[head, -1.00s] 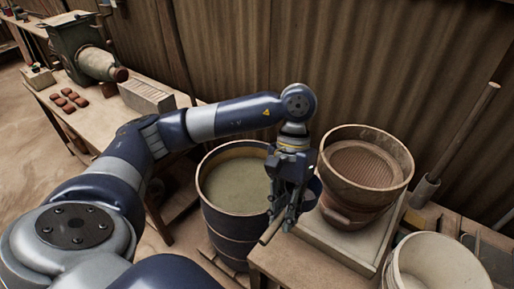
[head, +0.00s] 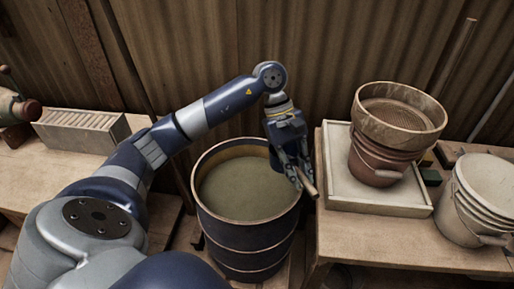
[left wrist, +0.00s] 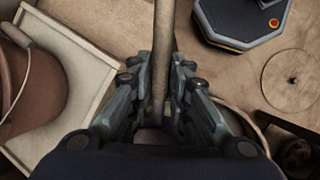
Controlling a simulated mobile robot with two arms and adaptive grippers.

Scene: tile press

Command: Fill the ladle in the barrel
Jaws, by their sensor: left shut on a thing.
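The barrel (head: 248,237) is dark blue with a rusty rim and stands between two benches. Murky greenish-brown liquid (head: 235,188) lies inside it. My left gripper (head: 302,179) is at the barrel's right rim in the head view, shut on a wooden handle (head: 311,187), which looks like the ladle's. In the left wrist view the handle (left wrist: 163,55) runs up between the fingers of the gripper (left wrist: 160,100). The ladle's bowl is hidden or cannot be told apart behind the gripper. My right gripper is not in view.
On the right bench (head: 350,232), a sieve (head: 400,118) rests on a reddish-brown pot (head: 375,168) in a pale tray (head: 345,195). Pale buckets (head: 470,215) stand at far right. A slatted box (head: 80,133) sits on the left bench. A corrugated wall closes the back.

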